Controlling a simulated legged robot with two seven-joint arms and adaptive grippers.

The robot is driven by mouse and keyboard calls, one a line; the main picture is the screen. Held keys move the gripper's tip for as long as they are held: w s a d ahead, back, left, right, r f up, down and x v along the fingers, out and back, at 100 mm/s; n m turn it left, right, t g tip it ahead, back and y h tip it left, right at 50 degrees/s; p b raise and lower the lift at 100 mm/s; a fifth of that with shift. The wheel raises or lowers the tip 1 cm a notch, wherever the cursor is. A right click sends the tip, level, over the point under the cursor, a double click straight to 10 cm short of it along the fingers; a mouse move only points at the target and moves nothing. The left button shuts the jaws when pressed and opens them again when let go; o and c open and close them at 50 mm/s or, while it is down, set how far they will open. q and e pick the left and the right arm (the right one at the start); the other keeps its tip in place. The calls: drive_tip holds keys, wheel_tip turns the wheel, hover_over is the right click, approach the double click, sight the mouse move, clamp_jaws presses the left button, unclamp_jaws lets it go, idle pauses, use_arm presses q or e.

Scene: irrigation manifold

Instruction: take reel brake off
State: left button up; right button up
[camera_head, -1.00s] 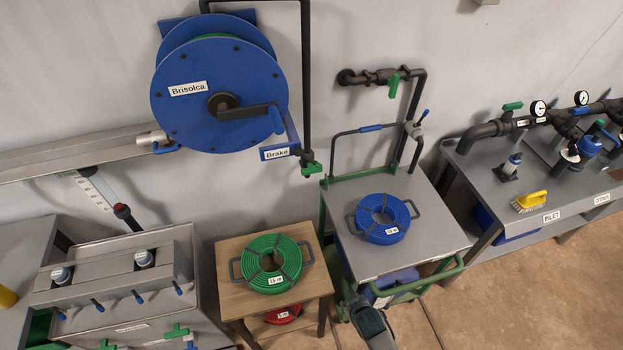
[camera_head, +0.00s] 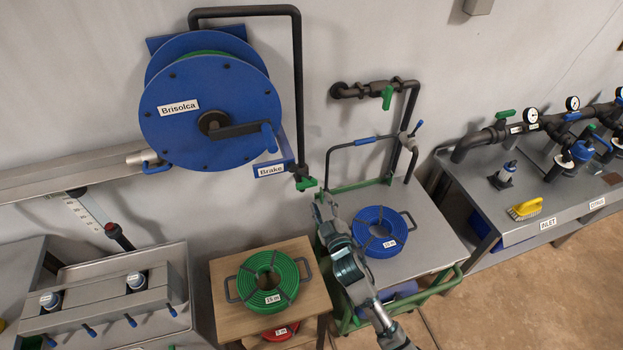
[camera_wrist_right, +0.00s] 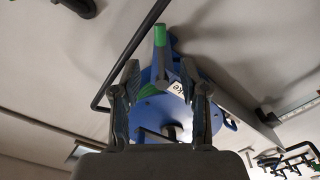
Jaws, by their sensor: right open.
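The blue hose reel (camera_head: 205,112), labelled Brisolca, hangs on the wall with green hose behind its front disc and a dark crank. The blue brake plate (camera_head: 271,171), labelled Brake, sits at its lower right. My right gripper (camera_head: 322,208) is to the right of and below the plate, apart from it, in front of the trolley. In the right wrist view my right gripper (camera_wrist_right: 160,75) is open and empty. Beyond its fingers show the blue reel (camera_wrist_right: 152,110), part of the brake label (camera_wrist_right: 177,87) and a grey bar with a green end (camera_wrist_right: 160,38). My left gripper is out of view.
Below are a wooden table (camera_head: 225,312) with a green hose coil (camera_head: 268,283) and a metal trolley (camera_head: 432,235) with a blue coil (camera_head: 380,232).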

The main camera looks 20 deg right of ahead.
sight(312, 182)
drive_tip(key=w, duration=1)
drive_tip(key=shift+w+a+f, duration=0.1)
drive_tip(key=shift+w+a, duration=0.1)
drive_tip(key=shift+w, duration=0.2)
clamp_jaws()
